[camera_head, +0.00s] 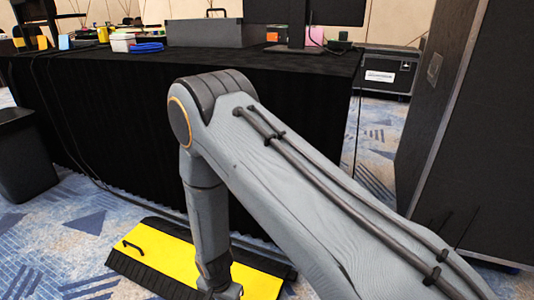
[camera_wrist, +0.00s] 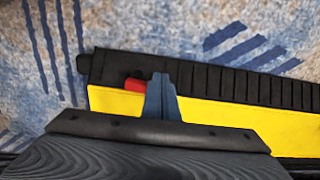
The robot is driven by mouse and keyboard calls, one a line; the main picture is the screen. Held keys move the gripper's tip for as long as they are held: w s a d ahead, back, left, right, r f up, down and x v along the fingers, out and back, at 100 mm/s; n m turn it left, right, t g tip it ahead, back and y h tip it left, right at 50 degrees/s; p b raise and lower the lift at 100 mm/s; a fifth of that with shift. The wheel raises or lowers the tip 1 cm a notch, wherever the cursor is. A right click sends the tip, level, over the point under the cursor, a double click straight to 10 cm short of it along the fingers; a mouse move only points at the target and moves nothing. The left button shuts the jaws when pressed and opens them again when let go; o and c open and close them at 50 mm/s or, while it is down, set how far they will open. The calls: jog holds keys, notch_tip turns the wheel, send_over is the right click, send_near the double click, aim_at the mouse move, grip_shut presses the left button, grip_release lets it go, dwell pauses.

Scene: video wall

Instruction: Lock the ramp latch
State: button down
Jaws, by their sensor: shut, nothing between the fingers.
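The ramp is a low yellow and black cable ramp (camera_head: 168,262) on the carpet, below my arm in the head view. In the wrist view its yellow top (camera_wrist: 225,117) and black ribbed edge (camera_wrist: 250,84) cross the picture. A small red latch (camera_wrist: 140,83) sits at the border of yellow and black, near the ramp's left end. My gripper (camera_wrist: 161,80) is shut and empty, its blue-grey fingers just right of the red latch. They hide part of it, and I cannot tell whether they touch it. In the head view the fingers are not clearly visible.
A black handle (camera_head: 133,247) lies on the ramp's left part. A black-draped table (camera_head: 110,115) stands behind the ramp. A dark bin (camera_head: 25,155) is at left, a large black case (camera_head: 470,140) at right. Cables run along the floor by the drape. Carpet left of the ramp is clear.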

jog(key=shift+w, duration=0.1)
jog(key=shift+w+d, duration=0.1)
jog(key=shift+w, duration=0.4)
jog(key=shift+w+d, duration=0.1)
jog(key=shift+w, duration=0.05)
dwell(0.3)
jog(key=shift+w+d+p, duration=0.15)
jog(key=shift+w+p, duration=0.15)
jog(key=shift+w, duration=0.05)
